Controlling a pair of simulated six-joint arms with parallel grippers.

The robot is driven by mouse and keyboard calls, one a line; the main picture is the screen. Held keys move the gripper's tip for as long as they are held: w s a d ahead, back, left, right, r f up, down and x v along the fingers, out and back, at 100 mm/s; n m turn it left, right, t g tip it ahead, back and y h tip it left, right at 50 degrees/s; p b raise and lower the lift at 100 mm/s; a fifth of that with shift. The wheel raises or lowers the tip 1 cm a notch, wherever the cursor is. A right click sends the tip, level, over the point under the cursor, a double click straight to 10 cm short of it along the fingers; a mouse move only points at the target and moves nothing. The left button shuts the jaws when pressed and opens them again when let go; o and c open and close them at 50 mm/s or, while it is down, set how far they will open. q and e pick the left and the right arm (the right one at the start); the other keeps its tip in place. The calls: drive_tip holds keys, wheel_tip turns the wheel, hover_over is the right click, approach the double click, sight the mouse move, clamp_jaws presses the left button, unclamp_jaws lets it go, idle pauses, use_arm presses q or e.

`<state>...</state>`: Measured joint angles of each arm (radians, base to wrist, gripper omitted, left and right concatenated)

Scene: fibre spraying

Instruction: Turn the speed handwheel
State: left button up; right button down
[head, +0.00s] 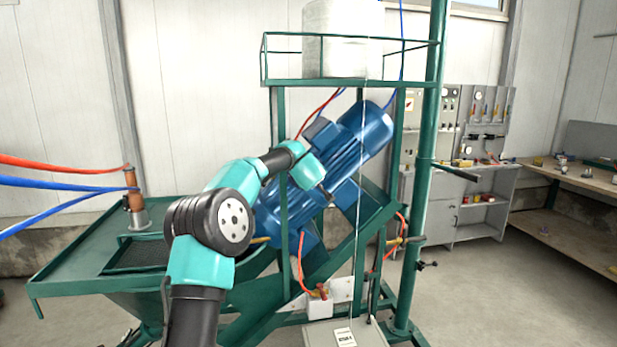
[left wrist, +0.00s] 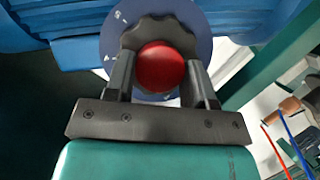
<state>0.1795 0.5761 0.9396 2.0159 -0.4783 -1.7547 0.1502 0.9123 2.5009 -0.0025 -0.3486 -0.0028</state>
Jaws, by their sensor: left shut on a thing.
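The speed handwheel (left wrist: 140,35) shows in the left wrist view as a dark wheel with a scalloped rim. A round red cap (left wrist: 161,67) sits at its centre. Behind it is a blue-grey dial disc (left wrist: 198,28) with small white marks. My left gripper (left wrist: 160,77) is shut on the handwheel, one finger on each side of it. The lower part of the wheel is hidden by the red cap and the gripper. In the head view my left gripper (head: 328,194) is at the blue motor unit (head: 345,150), and the handwheel cannot be made out there.
A green frame with a post (head: 432,130) surrounds the motor. A green tray table (head: 75,262) is at left, with red and blue hoses above it. A grey control panel (head: 490,110) and a workbench (head: 575,180) stand at the back right. The right floor is clear.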

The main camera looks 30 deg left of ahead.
use_arm(q)
drive_tip(key=shift+r+m+g+y, duration=0.1)
drive_tip(key=shift+m+g+y, duration=0.35)
drive_tip(key=shift+m, duration=0.45)
drive_tip(key=o, duration=0.9)
drive_tip(key=shift+d, duration=0.1)
drive_tip(key=v, duration=1.7)
drive_tip(key=shift+d+r, duration=0.1)
